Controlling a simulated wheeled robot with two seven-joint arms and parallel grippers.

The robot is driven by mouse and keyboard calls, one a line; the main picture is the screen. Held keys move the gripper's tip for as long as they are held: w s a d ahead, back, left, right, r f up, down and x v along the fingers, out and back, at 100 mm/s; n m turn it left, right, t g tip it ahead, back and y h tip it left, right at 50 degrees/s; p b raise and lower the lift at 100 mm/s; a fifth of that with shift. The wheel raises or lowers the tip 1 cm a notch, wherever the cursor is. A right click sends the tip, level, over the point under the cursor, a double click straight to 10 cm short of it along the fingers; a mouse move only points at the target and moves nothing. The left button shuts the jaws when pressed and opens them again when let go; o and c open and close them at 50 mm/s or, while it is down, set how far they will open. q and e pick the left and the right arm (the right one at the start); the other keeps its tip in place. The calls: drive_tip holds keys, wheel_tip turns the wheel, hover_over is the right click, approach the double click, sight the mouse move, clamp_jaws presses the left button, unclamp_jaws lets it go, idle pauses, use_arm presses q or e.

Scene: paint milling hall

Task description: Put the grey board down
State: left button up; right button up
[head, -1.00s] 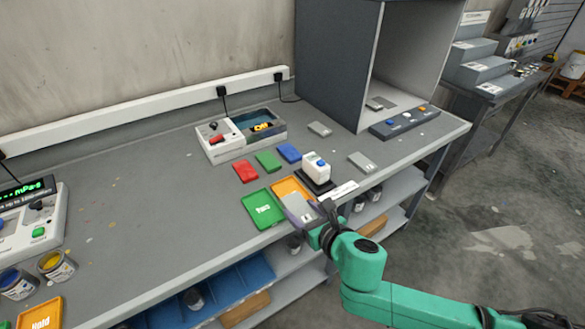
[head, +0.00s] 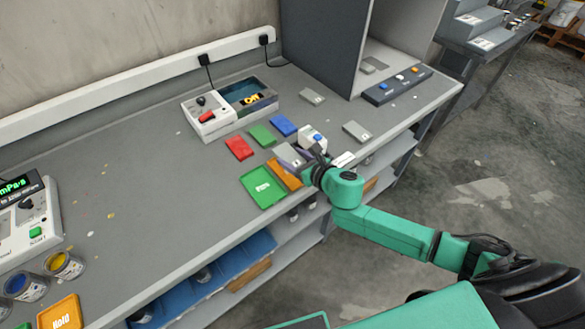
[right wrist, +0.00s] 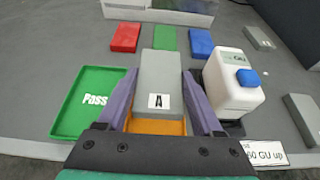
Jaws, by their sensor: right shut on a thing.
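A grey board (head: 290,155) with a white label reading A is held in my right gripper (head: 307,163). In the right wrist view the board (right wrist: 160,72) lies between the two purple fingers, which are shut on its sides. It is over the orange tray (right wrist: 157,127), whose near part shows below it; the tray (head: 284,174) is partly hidden in the head view. I cannot tell whether the board touches the tray. My left gripper is not in view.
The green Pass tray (right wrist: 88,104) is just left, and a white meter with a blue button (right wrist: 233,82) stands close on the right. Red (right wrist: 125,37), green (right wrist: 165,38) and blue (right wrist: 201,42) boards lie behind. Other grey boards (head: 356,131) lie to the right.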

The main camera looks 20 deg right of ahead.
drive_tip(key=f, duration=0.3)
drive_tip(key=shift+s+f+b, duration=0.2)
drive_tip(key=shift+f+b, duration=0.05)
drive_tip(key=shift+b, duration=0.1)
drive_tip(key=shift+w, duration=0.1)
drive_tip(key=shift+f+b, duration=0.55)
drive_tip(key=shift+f, duration=0.05)
drive_tip(key=o, duration=1.5)
drive_tip(key=shift+r+p, duration=0.35)
drive_tip(key=shift+w+r+p, duration=0.15)
drive_tip(key=shift+r+p, duration=0.3)
drive_tip(key=shift+r, duration=0.05)
drive_tip(key=shift+f+b+v, duration=0.2)
drive_tip(key=shift+b+v, duration=0.9)
drive_tip(key=shift+v, duration=5.05)
